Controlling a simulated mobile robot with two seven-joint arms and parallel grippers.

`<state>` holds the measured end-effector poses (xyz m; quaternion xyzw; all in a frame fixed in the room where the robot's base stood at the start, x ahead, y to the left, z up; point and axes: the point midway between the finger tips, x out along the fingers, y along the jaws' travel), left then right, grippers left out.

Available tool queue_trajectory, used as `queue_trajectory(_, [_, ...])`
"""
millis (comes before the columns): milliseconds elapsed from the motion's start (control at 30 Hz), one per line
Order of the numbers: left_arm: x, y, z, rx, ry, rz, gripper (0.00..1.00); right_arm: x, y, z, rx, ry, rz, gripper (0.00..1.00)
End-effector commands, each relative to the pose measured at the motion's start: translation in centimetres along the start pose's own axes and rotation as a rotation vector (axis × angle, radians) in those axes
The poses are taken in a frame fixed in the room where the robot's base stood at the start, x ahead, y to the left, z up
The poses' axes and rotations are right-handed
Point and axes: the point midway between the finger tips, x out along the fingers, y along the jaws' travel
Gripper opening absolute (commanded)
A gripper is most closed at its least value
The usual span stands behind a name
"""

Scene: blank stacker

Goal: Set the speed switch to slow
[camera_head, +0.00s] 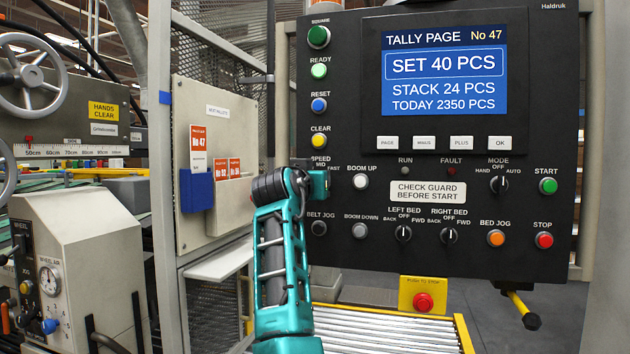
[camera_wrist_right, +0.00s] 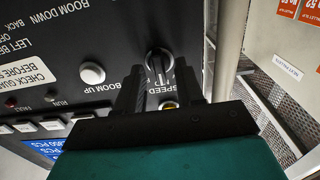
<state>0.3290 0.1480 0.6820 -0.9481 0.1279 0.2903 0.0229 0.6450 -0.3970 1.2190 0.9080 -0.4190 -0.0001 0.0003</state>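The speed switch, a dark knob (camera_wrist_right: 158,62), shows in the right wrist view beside its SPEED label (camera_wrist_right: 168,100). That view is turned upside down, and I cannot read clearly where the knob points. My right gripper (camera_wrist_right: 158,72) is at the panel with its fingers apart, one on each side of the knob. A gap shows between the knob and each finger; I cannot tell how deep the fingers reach. In the head view my right gripper (camera_head: 318,183) covers the switch, under the SPEED, MID and FAST lettering (camera_head: 322,164). My left gripper is in neither view.
The white BOOM UP button (camera_head: 361,181) is just right of the gripper, the yellow CLEAR button (camera_head: 319,140) above and the BELT JOG button (camera_head: 318,228) below. A red stop button (camera_head: 423,302) sits under the panel.

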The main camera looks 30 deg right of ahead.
Motion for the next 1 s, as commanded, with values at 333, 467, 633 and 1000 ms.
queue_trajectory(333, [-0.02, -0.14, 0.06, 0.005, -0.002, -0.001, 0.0, 0.88, 0.04, 0.05, 0.001, -0.001, 0.0, 0.37])
queue_trajectory(467, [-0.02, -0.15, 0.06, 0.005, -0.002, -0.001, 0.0, 0.87, 0.04, 0.05, 0.0, -0.001, 0.0, 0.32])
queue_trajectory(633, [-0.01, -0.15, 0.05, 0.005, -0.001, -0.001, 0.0, 0.85, 0.04, 0.05, 0.0, -0.001, 0.0, 0.16])
queue_trajectory(1000, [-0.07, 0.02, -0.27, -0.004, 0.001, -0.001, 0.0, 0.85, 0.04, -0.01, -0.009, -0.001, 0.001, 0.0])
